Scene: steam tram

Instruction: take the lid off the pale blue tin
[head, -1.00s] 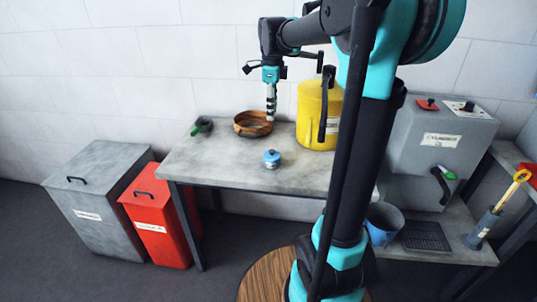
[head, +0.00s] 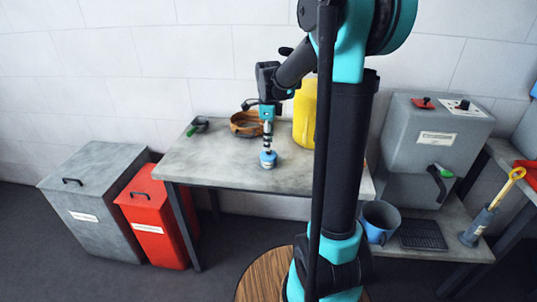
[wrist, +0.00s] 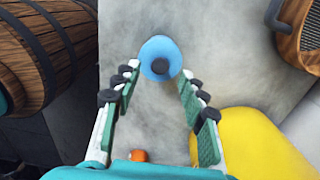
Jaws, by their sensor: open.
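The pale blue tin (head: 268,163) stands upright on the grey table, near its front edge. It shows from above in the wrist view (wrist: 151,45), with a dark round knob (wrist: 160,66) at the middle of its blue lid. My gripper (head: 267,147) is directly over the tin and points down; its arm end partly hides the lid in the head view. In the wrist view my gripper (wrist: 159,72) is open, with one finger on each side of the knob. I cannot tell whether the fingertips touch the lid.
A round wooden-sided container (head: 244,122) and a yellow can (head: 304,115) stand behind the tin. A small green-handled item (head: 197,126) lies at the table's back left. Grey (head: 95,200) and red (head: 155,225) bins stand left. A wooden barrel (wrist: 40,50) stands in front.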

